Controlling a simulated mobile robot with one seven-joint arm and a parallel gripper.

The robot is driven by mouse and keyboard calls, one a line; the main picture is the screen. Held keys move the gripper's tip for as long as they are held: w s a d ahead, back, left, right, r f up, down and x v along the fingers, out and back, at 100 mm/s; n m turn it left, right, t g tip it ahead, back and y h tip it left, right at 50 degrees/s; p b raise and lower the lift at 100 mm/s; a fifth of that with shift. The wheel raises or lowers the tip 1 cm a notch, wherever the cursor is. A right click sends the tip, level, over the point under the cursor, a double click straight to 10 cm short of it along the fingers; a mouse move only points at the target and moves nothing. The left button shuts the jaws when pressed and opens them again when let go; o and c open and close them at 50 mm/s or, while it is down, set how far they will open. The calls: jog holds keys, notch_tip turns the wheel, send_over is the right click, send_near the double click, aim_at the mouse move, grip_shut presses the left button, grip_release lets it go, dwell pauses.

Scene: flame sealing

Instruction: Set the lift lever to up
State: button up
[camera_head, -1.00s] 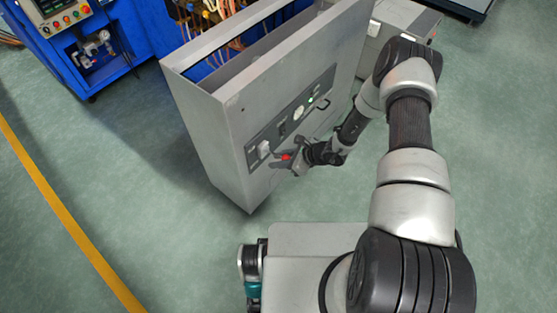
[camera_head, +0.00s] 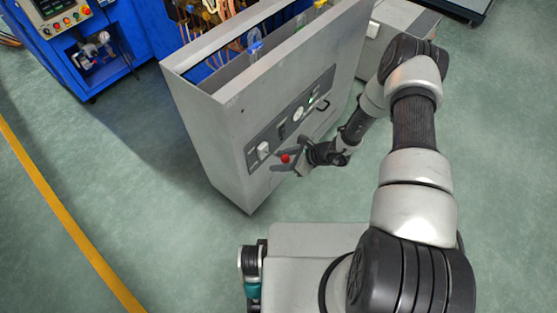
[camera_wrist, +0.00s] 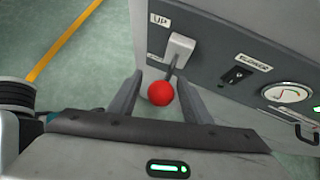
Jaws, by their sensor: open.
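The lift lever has a red ball knob (camera_wrist: 160,93) on a thin metal stalk. The stalk comes out of a pale block (camera_wrist: 178,50) on the grey panel, beside a label reading UP (camera_wrist: 160,20). My gripper (camera_wrist: 158,82) is open, with one finger on each side of the knob; gaps show on both sides, wider on the right. In the head view, the knob (camera_head: 285,158) is just left of my gripper (camera_head: 300,163), at the front of the grey cabinet (camera_head: 232,150). The exact lever angle is hard to tell.
A dark switch (camera_wrist: 237,75) labelled BLOWER and a round gauge (camera_wrist: 287,93) are to the right on the panel. A blue machine (camera_head: 120,30) stands behind the cabinet. Green floor (camera_head: 120,190) is clear to the left.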

jog(key=p+v, duration=0.2)
jog(key=v, duration=1.4)
jog(key=shift+d, duration=0.1)
notch_tip(320, 180, up, 25)
jog(key=s+a+n+g+h, duration=0.2)
jog(key=a+n, duration=0.1)
jog(key=n, duration=0.8)
jog(key=s+d+r+n+t+h, duration=0.25)
jog(key=s+r+n, duration=0.35)
jog(key=s+r, duration=0.3)
jog(key=s+d+r+n+t+h, duration=0.2)
jog(key=s+d+r+n+h, duration=0.2)
jog(key=s+r+n, duration=0.45)
notch_tip(320, 180, up, 15)
jog(key=w+m+p, duration=0.1)
jog(key=m+p, duration=0.2)
jog(key=p, duration=1)
jog(key=shift+w, duration=0.35)
jog(key=shift+g, duration=0.25)
